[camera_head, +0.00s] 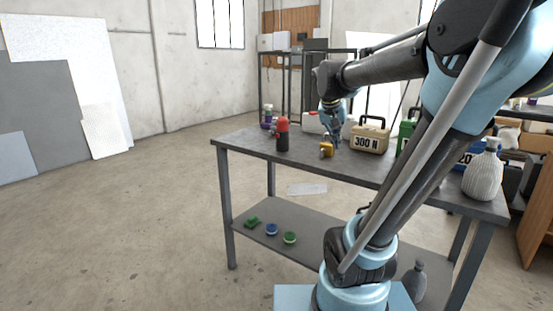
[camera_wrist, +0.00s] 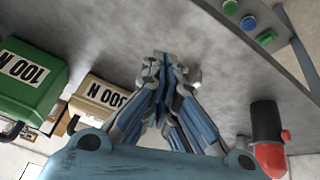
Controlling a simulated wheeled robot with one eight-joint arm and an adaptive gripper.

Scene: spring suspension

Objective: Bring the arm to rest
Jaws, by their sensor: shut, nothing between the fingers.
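My gripper (camera_head: 336,142) is above the grey workbench (camera_head: 243,145) in the head view, pointing down with its fingers shut and empty. In the wrist view my gripper (camera_wrist: 164,60) shows its blue-grey fingers brought together over the bare bench top. My arm reaches in from the right of the head view and bends down to the gripper. A small yellow object (camera_head: 326,150) sits on the bench close to the fingertips in the head view; I cannot tell whether they touch.
A beige 300 N case (camera_head: 369,140) and a green case (camera_head: 405,136) stand right of my gripper. A red-and-black bottle (camera_head: 282,136) stands left. A ribbed grey bottle (camera_head: 483,174) is at the right end. Small green and blue items lie on the lower shelf (camera_head: 325,219).

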